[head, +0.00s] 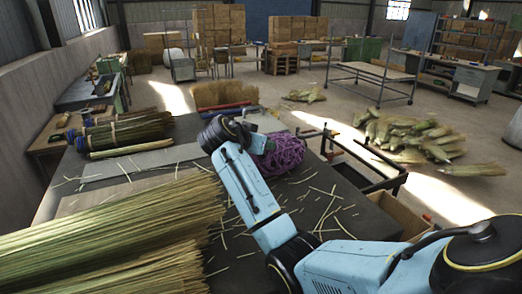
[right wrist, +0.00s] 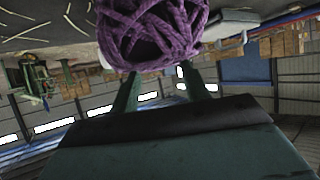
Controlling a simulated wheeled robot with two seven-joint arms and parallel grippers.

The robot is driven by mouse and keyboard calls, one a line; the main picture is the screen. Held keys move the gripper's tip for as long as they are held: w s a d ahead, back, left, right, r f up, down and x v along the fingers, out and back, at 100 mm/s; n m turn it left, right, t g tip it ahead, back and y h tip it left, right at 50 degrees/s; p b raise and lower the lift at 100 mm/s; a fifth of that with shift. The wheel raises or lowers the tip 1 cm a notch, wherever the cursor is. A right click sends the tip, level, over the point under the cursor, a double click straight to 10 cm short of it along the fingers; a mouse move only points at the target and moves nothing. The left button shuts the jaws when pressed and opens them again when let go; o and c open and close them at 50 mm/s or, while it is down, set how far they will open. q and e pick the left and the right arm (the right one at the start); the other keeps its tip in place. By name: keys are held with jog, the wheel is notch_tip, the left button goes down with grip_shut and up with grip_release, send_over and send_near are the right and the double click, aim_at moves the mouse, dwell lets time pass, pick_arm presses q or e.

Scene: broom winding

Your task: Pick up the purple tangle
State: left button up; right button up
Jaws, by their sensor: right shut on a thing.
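The purple tangle (head: 283,155) is a round ball of wound cord at the far part of the dark worktable (head: 240,262). My right gripper (right wrist: 160,82) is shut on it; the arm reaches in from the lower right in the head view. In the right wrist view the tangle (right wrist: 150,30) sits at the ends of the two dark fingers. My wrist hides part of its left side in the head view. I cannot tell whether it touches the table. My left gripper is not in view.
A large bundle of straw (head: 110,235) covers the table's left front, with tied brooms (head: 125,133) behind it. Loose straws lie scattered over the table. A dark metal frame (head: 365,160) stands at the right edge. A broom pile (head: 410,132) lies on the floor beyond.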

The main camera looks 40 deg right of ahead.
notch_tip(320, 180, up, 8)
jog(key=shift+d+r+b, duration=0.1)
jog(key=shift+d+b, duration=0.05)
jog(key=shift+b, duration=0.85)
grip_shut()
jog(key=shift+d+r, duration=0.1)
jog(key=shift+r, duration=0.25)
jog(key=shift+o, duration=0.3)
grip_release()
jog(key=o, duration=1.7)
jog(key=shift+r, duration=0.1)
